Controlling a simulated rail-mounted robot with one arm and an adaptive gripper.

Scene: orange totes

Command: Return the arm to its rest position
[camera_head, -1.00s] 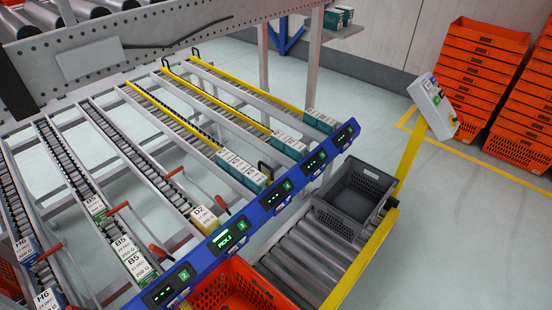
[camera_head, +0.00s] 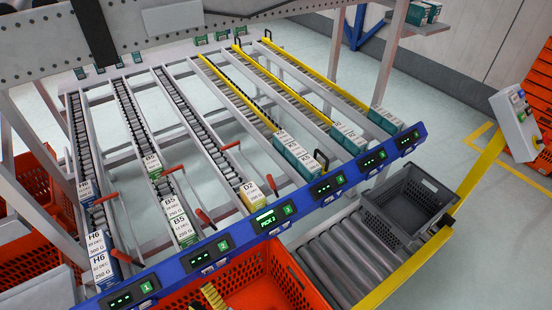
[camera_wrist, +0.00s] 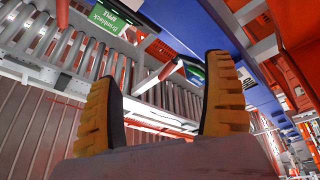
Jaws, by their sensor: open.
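My gripper (camera_wrist: 163,75) shows in the wrist view with its two yellow ribbed fingers spread wide apart and nothing between them. In the head view a yellow ribbed part of my gripper (camera_head: 212,297) shows at the bottom edge, over the left side of an orange tote (camera_head: 285,270). The rest of my arm is hidden or out of frame there. In the wrist view, roller lanes and a green-labelled box (camera_wrist: 118,15) lie beyond the fingers.
A blue rail (camera_head: 215,245) with lit displays runs along the rack front; one reads PICK. Boxes such as the yellow D2 box (camera_head: 253,195) sit at lane ends. A grey crate (camera_head: 408,200) stands on the rollers at right. Orange totes (camera_head: 35,190) are stacked at left.

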